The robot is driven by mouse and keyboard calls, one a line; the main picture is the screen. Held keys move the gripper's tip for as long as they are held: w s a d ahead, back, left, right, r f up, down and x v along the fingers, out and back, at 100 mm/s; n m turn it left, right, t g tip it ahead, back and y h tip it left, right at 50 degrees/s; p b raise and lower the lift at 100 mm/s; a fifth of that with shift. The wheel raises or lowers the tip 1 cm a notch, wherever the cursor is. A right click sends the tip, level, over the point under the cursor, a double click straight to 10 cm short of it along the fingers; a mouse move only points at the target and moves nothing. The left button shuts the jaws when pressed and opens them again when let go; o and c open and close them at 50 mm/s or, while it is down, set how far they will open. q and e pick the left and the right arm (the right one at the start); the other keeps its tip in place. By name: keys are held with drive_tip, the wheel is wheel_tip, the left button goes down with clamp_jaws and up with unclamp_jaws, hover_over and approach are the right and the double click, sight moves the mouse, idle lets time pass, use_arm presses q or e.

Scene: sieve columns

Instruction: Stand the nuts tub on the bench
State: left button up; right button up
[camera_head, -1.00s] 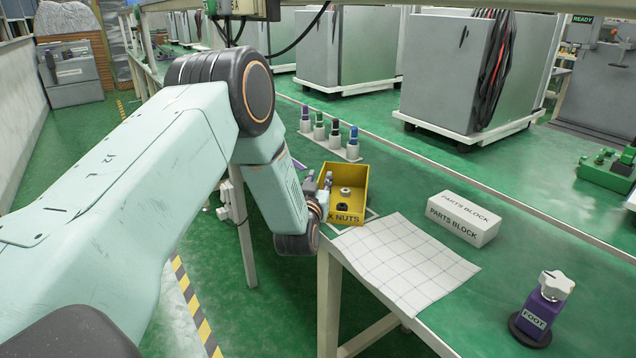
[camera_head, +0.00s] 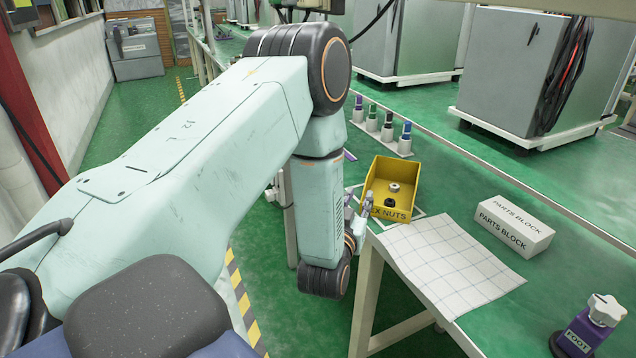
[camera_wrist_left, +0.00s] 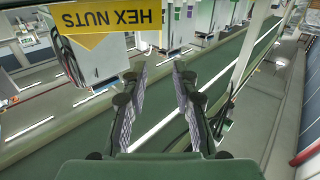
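The yellow nuts tub (camera_head: 408,176) stands upright on the green bench, close to its near left edge. Its label reads HEX NUTS, its top is open, and dark and light nuts lie inside. My left gripper (camera_head: 358,203) is at the tub's near left corner and partly covers the label. In the left wrist view the left gripper (camera_wrist_left: 158,70) is open, with nothing between its fingers. The tub's labelled side (camera_wrist_left: 95,38) shows there at upper left, outside the fingers. I cannot tell whether a finger touches it. My right gripper is not in view.
A white gridded sheet (camera_head: 450,265) lies on the bench in front of the tub. A white parts block (camera_head: 515,226) is to the right. A purple foot (camera_head: 585,335) is at lower right. Several capped bottles (camera_head: 382,130) stand in a row behind the tub.

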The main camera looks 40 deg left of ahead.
use_arm(q)
drive_tip(key=s+d+f+m+g+h, duration=0.1)
drive_tip(key=s+d+f+g+h, duration=0.1)
drive_tip(key=s+d+f+g, duration=0.35)
drive_tip(key=s+d+f+m+g+h, duration=0.25)
drive_tip(key=s+f, duration=0.45)
drive_tip(key=f, duration=0.4)
drive_tip(key=s+d+f+g, duration=0.2)
drive_tip(key=s+g, duration=0.1)
drive_tip(key=s, duration=0.5)
drive_tip(key=s+d+f+g+h, duration=0.1)
drive_tip(key=s+f+g, duration=0.1)
drive_tip(key=s, duration=0.6)
drive_tip(key=s+d+f+g+h, duration=0.1)
drive_tip(key=s+d+f+g, duration=0.1)
drive_tip(key=s, duration=0.6)
drive_tip(key=shift+d+f+m+g, duration=0.2)
drive_tip(key=shift+d+m+g, duration=0.15)
drive_tip(key=shift+g, duration=0.55)
